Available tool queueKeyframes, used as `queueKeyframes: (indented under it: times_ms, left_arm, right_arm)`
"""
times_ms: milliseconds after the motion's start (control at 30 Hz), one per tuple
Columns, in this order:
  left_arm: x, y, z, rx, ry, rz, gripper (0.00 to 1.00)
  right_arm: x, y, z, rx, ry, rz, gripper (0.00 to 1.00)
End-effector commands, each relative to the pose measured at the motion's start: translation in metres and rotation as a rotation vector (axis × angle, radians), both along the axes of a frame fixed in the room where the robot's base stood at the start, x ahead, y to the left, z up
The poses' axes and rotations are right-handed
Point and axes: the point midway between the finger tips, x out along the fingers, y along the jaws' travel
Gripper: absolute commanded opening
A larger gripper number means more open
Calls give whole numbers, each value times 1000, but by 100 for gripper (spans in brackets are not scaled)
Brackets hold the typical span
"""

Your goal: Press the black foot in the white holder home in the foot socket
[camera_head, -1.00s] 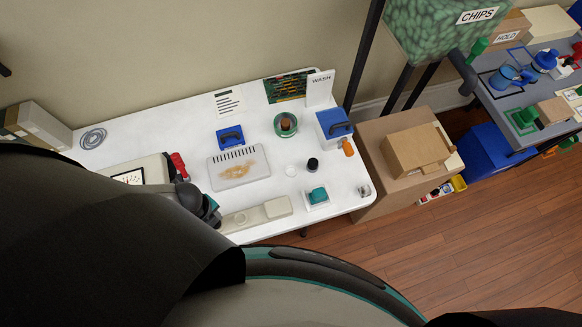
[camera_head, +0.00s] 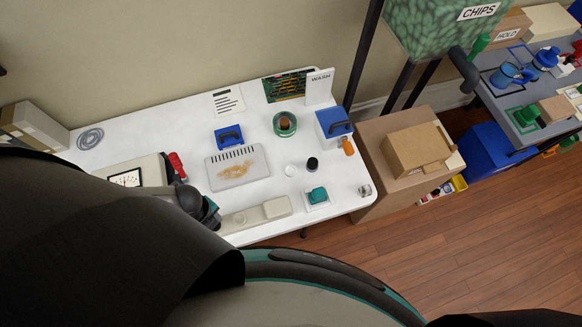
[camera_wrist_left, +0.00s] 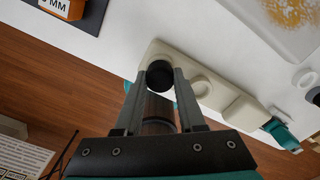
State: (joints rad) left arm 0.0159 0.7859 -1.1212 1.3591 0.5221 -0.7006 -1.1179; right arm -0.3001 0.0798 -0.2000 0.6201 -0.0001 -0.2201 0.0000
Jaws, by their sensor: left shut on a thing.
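A cream-white holder strip (camera_head: 262,212) lies along the front edge of the white table, partly behind my left wrist. In the left wrist view the strip (camera_wrist_left: 238,107) shows a round recess (camera_wrist_left: 200,87). My left gripper (camera_wrist_left: 160,82) is shut on the round black foot (camera_wrist_left: 160,73), which sits between the fingertips at the strip's near end. I cannot tell whether the foot touches the strip or is seated in a recess. The foot socket cannot be told apart with certainty. The head view hides my left fingertips. My right gripper is not seen.
A stained grey tray (camera_head: 222,182) lies behind the strip. To the right are a white disc (camera_head: 291,170), a black round piece (camera_head: 312,164) and a teal item (camera_head: 318,194) on a white base. A meter (camera_head: 126,179) stands at the left. The table's front edge is close.

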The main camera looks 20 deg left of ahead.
Motion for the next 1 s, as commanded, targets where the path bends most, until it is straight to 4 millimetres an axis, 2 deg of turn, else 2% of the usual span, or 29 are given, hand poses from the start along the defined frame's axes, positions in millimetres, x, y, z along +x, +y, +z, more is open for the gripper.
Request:
queueKeyframes:
  times_ms: [33,67,333,533,700,1000]
  left_arm:
    - [0,0,-2,-1,0,-1,0]
    - [0,0,-2,-1,0,-1,42]
    - [0,0,-1,0,0,-1,72]
    - [0,0,-1,0,0,-1,73]
    - [0,0,-1,0,0,-1,56]
    - [0,0,4,0,0,-1,56]
  right_arm:
    - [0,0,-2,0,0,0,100]
    - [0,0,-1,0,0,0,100]
    - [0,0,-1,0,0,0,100]
    - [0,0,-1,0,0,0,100]
    - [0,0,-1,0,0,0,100]
    - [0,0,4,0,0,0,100]
